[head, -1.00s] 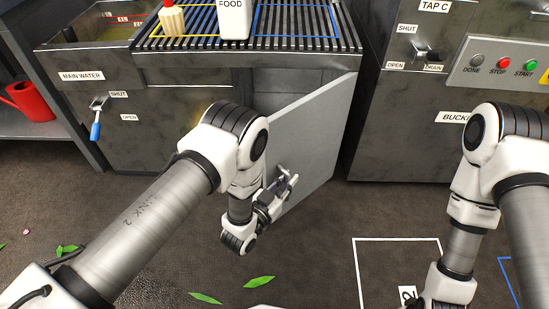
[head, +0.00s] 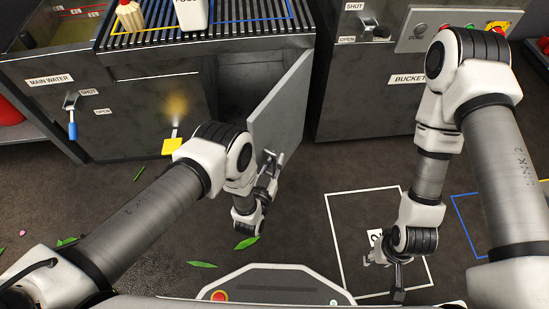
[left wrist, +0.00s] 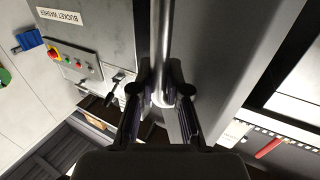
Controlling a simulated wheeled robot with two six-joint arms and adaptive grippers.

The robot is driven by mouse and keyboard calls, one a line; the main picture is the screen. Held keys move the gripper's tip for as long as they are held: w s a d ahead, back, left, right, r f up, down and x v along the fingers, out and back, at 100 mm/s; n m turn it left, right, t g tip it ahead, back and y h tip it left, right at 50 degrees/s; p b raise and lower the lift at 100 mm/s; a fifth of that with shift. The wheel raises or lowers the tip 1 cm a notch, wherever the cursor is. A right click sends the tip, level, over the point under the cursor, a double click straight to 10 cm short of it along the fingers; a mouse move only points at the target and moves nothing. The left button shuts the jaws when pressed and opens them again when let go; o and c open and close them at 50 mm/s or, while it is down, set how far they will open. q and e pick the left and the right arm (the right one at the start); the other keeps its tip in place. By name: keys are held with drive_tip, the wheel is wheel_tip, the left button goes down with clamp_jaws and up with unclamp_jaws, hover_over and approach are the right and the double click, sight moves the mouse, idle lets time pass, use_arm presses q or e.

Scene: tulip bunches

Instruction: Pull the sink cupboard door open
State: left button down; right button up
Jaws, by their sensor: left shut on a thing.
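The sink cupboard door (head: 283,105) is a grey panel standing ajar, swung outward from the right side of the dark opening (head: 232,90) under the slatted sink top. My left gripper (head: 268,172) is at the door's outer face, low and near its free edge. In the left wrist view its fingers (left wrist: 162,98) are shut around the door's metal bar handle (left wrist: 162,45). My left arm hides the lower part of the opening and of the door. My right gripper (head: 385,268) hangs low over the white floor square, away from the door; its jaw opening is unclear.
The bucket washer cabinet (head: 365,105) stands right of the door. A blue-handled main water lever (head: 72,122) is further left.

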use_arm(q)
drive_tip(key=c, duration=1.4)
unclamp_jaws()
drive_tip(key=shift+s, duration=0.1)
drive_tip(key=v, duration=0.7)
